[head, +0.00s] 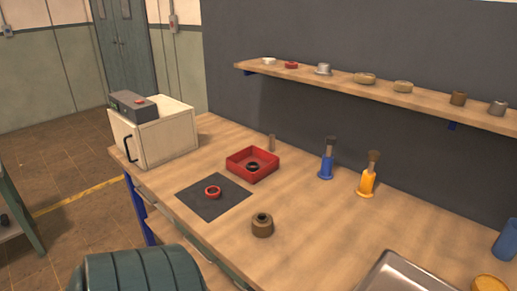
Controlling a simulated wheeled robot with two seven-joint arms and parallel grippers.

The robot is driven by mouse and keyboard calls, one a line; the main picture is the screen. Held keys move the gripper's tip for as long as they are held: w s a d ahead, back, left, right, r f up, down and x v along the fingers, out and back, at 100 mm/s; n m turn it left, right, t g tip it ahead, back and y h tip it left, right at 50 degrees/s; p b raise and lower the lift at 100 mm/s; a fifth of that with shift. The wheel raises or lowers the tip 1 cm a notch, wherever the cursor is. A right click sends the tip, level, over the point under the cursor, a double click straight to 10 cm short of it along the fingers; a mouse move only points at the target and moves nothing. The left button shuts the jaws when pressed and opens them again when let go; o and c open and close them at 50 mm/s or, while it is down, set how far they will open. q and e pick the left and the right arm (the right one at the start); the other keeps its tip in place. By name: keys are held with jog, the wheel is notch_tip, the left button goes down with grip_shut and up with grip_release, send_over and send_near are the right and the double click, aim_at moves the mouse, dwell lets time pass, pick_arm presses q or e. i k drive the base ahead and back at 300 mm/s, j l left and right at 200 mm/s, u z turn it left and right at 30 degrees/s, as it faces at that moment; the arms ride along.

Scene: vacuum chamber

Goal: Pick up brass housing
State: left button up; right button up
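A short brown, brass-like cylinder with a dark hole in its top, which looks like the brass housing (262,227), stands upright on the wooden workbench (310,222). It is near the bench's front edge, right of a dark mat (207,208). Nothing touches it. Neither of my grippers is in view.
A red ring (213,191) lies on the mat. A red tray (240,174) holds a black ring (252,167). Blue (326,167) and yellow (367,183) brushes stand behind. A metal tray (400,278) is at front right. A ribbed teal cylinder (140,272) fills the bottom left.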

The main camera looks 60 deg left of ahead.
aim_at(262, 222)
jog(key=l+u, duration=0.1)
jog(key=u, duration=0.7)
jog(key=l+u, duration=0.15)
jog(key=u, duration=0.25)
jog(key=l+u, duration=0.1)
jog(key=u, duration=0.3)
jog(key=l+u, duration=0.1)
jog(key=u, duration=0.3)
jog(key=i, duration=0.5)
